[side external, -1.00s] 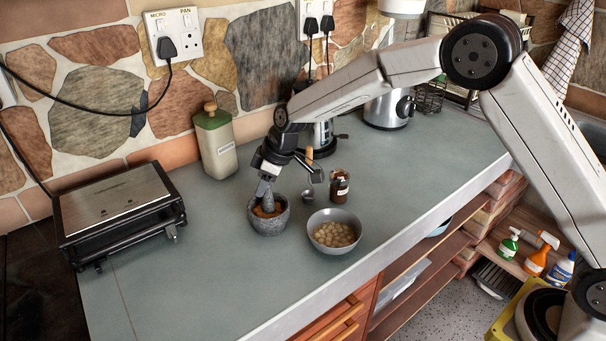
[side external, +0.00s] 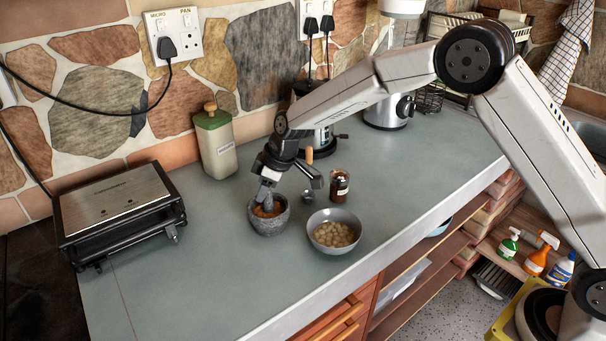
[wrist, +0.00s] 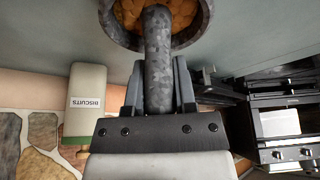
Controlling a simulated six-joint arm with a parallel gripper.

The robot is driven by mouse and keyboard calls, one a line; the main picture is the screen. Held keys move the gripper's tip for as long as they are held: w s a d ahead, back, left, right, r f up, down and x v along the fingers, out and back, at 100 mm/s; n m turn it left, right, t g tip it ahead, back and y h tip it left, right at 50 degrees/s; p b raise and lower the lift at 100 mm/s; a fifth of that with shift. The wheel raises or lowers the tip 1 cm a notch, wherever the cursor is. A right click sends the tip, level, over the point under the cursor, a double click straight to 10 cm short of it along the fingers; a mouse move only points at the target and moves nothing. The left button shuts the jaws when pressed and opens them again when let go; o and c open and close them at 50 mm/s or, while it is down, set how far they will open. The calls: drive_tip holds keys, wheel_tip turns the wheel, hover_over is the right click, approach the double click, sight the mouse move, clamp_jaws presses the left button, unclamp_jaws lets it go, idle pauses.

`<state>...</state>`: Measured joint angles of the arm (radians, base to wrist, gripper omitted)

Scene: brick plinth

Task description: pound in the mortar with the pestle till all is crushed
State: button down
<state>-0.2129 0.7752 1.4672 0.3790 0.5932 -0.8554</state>
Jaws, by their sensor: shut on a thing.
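A grey stone mortar (side external: 269,221) stands on the counter with orange-brown contents (side external: 262,211) inside. In the wrist view the mortar (wrist: 205,25) is at the top, and the contents (wrist: 128,14) look lumpy. My gripper (side external: 268,186) is right above the mortar and shut on the grey stone pestle (wrist: 158,60). In the wrist view both fingers of my gripper (wrist: 160,88) flank the pestle's shaft.
A grey bowl (side external: 317,245) of pale round pieces stands close right of the mortar. A small brown jar (side external: 339,187) and a metal scoop (side external: 308,196) are behind it. A biscuit tin (side external: 215,145) and a grill (side external: 118,222) stand left. Counter in front is clear.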

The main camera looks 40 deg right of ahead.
drive_tip(key=shift+r, duration=1.05)
drive_tip(key=shift+f, duration=1.05)
drive_tip(key=shift+r, duration=1.05)
drive_tip(key=shift+f, duration=1.05)
drive_tip(key=shift+r, duration=1.05)
drive_tip(key=shift+r, duration=0.15)
drive_tip(key=shift+r, duration=3.3)
